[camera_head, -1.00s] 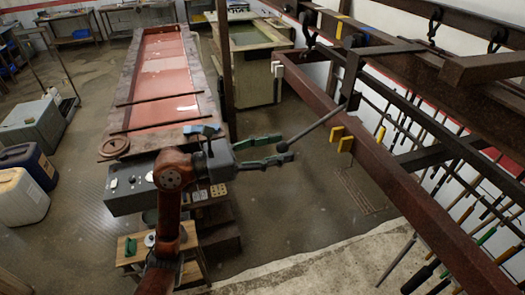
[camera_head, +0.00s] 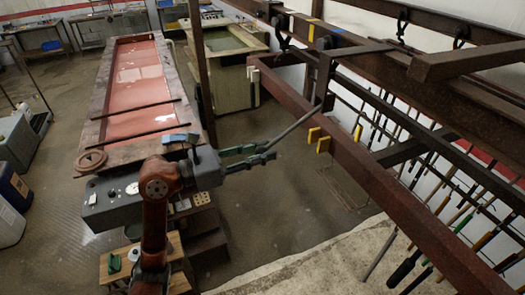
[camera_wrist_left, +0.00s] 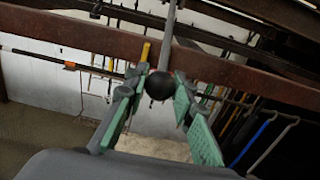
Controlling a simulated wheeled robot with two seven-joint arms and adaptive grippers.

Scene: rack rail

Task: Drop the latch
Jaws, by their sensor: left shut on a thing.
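The latch lever is a thin grey rod (camera_head: 297,126) slanting down and left from a pivot on the brown rail. Its round black knob (camera_wrist_left: 160,86) shows between the green-padded fingers in the left wrist view. My left gripper (camera_head: 268,151) reaches in from the left and is shut on this knob at the rod's lower end. In the head view the fingertips mostly hide the knob. My right gripper is not in view.
Tools hang on racks behind. A long red-topped table (camera_head: 137,80) and a grey control box (camera_head: 112,203) stand left. Open floor lies below the gripper.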

